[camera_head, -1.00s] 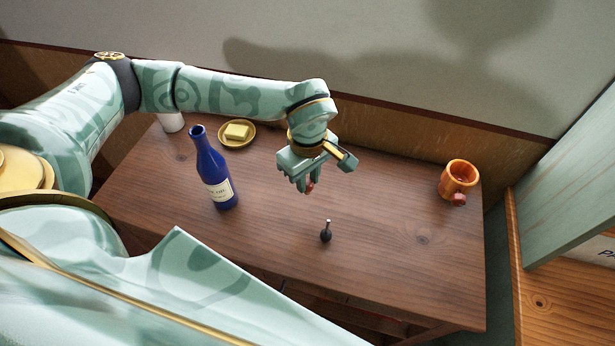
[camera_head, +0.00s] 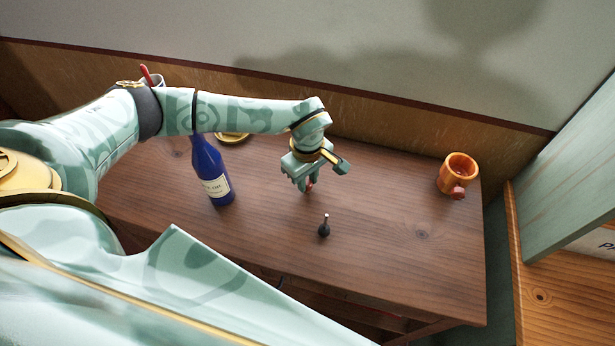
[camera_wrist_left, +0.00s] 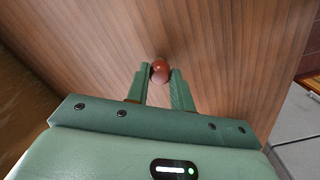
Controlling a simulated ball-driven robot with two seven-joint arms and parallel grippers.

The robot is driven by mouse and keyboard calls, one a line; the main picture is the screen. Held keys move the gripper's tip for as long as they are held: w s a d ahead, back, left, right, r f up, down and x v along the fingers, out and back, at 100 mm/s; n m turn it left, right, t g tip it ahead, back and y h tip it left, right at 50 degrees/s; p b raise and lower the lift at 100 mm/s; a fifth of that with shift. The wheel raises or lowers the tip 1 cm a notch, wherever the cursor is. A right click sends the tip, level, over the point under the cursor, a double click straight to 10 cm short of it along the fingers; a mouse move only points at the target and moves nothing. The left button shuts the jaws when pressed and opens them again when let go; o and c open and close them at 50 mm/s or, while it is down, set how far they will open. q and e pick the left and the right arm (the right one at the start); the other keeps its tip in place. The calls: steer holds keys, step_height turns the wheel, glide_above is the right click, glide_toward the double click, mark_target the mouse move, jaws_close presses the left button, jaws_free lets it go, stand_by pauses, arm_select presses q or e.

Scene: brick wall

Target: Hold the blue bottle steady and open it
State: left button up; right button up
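The blue bottle (camera_head: 212,177) with a cream label stands upright at the left of the table. Its top is hidden behind my left arm, so I cannot see how it is closed. My left gripper (camera_head: 305,184) points down over the middle of the table, right of the bottle and apart from it. A small reddish-brown round object (camera_wrist_left: 160,70) shows between its fingertips in the left wrist view. I cannot tell whether it is gripped or lies beyond them. My right gripper is not in view.
On the table (camera_head: 390,240) are a small dark bulb-shaped object (camera_head: 324,229) with a thin stem and an orange mug (camera_head: 458,172) at right. A yellow plate (camera_head: 232,138) is mostly hidden. A red stick (camera_head: 147,75) shows above my arm. The right front is clear.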

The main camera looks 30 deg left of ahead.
mark_target(307, 182)
arm_select(q)
steer(key=o, duration=0.3)
steer(key=shift+o, duration=0.2)
step_height(307, 182, up, 12)
steer(key=p, duration=0.1)
steer(key=shift+r, duration=0.15)
